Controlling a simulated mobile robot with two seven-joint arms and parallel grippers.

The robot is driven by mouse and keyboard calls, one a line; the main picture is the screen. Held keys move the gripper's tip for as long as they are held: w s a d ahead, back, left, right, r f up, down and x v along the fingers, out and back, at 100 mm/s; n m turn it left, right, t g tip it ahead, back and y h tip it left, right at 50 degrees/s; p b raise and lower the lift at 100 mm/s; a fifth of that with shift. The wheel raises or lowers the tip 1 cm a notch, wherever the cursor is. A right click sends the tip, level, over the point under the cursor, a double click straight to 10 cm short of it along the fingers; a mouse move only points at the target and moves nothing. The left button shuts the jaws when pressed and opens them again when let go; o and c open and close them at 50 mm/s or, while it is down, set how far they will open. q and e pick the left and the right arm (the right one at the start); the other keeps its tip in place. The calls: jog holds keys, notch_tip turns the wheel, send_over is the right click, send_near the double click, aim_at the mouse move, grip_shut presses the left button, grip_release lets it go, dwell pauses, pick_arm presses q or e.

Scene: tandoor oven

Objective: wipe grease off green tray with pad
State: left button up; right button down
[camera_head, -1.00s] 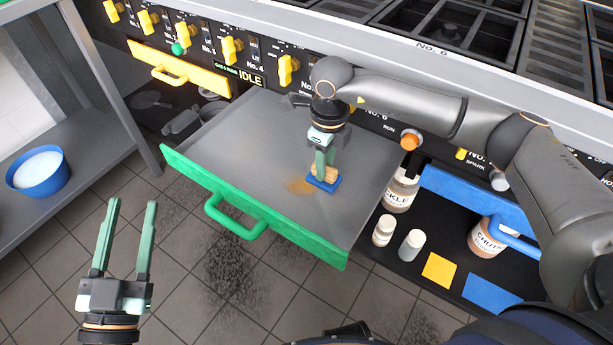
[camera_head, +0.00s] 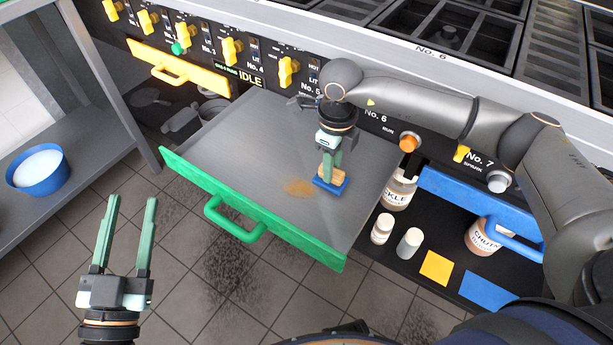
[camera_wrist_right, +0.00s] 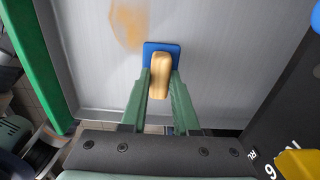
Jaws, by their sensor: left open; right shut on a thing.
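The green tray (camera_head: 250,150) is a pulled-out drawer with a grey metal floor and a green front and handle. An orange-brown grease smear (camera_head: 299,187) lies on its floor, and also shows in the right wrist view (camera_wrist_right: 127,24). My right gripper (camera_head: 331,168) is shut on the wooden handle of the blue pad (camera_head: 331,187). The pad is at the tray floor just right of the smear; I cannot tell whether it touches. The right wrist view shows the pad (camera_wrist_right: 150,54) with its handle between the fingers. My left gripper (camera_head: 124,207) is open and empty, left of the tray.
A blue bowl of white contents (camera_head: 38,170) stands on the left shelf. Oven knobs line the panel behind.

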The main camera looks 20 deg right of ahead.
jog(key=shift+w+d+r, duration=0.2)
jog(key=shift+d+r, duration=0.05)
jog(key=shift+d, duration=0.2)
notch_tip(320, 180, up, 6)
jog(key=p, duration=0.5)
jog(key=shift+d+r, duration=0.1)
jog(key=shift+r, duration=0.15)
jog(key=shift+f, duration=0.15)
